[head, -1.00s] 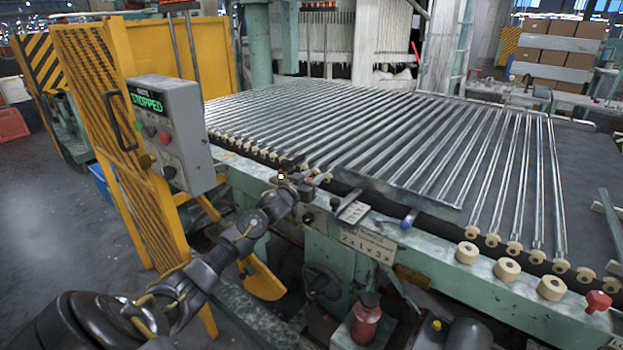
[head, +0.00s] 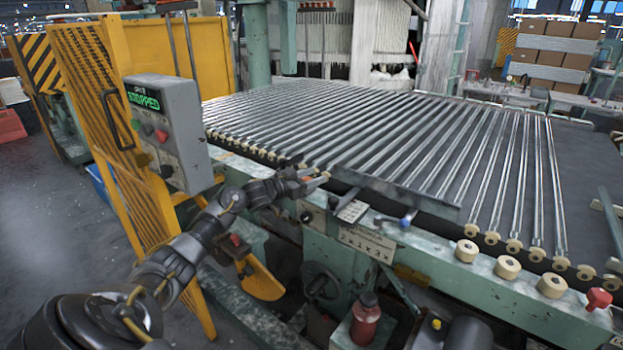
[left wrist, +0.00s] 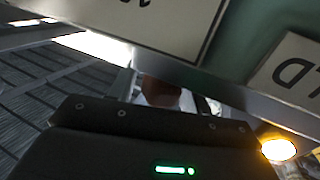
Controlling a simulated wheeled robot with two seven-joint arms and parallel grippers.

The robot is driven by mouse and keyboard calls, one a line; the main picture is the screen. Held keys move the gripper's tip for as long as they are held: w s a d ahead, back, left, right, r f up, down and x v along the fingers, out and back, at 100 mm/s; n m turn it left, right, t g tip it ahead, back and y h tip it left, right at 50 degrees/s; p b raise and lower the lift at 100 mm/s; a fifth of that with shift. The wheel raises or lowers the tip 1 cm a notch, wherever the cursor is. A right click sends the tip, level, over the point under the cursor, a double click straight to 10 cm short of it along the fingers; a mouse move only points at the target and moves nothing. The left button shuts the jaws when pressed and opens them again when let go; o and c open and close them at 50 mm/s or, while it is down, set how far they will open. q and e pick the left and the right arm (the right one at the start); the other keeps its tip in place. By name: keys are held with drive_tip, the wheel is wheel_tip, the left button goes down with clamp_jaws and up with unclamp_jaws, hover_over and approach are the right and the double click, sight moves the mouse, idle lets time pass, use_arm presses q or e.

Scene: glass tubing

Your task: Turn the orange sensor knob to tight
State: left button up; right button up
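My left gripper (head: 318,180) is at the near edge of the machine's roller bed in the head view, left of a small grey plate. A small patch of orange, likely the sensor knob (head: 308,178), shows at its fingertips, mostly hidden by them. In the left wrist view a brownish-orange rounded thing (left wrist: 160,92), likely the same knob, lies just beyond the dark gripper body. I cannot tell whether the fingers touch it or are closed around it. The knob's setting is not readable. My right gripper is not in view.
A grey control box (head: 185,150) reading STOPPED stands left of my arm on a yellow guard (head: 110,120). A blue-tipped lever (head: 408,220) and a lettered plate (head: 366,243) are right of the gripper. Glass tubes (head: 390,140) cover the bed behind it.

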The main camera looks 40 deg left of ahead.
use_arm(q)
drive_tip(key=shift+o, duration=0.3)
drive_tip(key=shift+s+f, duration=0.1)
drive_tip(key=shift+s+a, duration=0.1)
drive_tip(key=shift+s, duration=0.15)
drive_tip(key=b+v, duration=0.1)
drive_tip(key=v, duration=0.9)
drive_tip(key=shift+a, duration=0.2)
drive_tip(key=shift+f, duration=0.25)
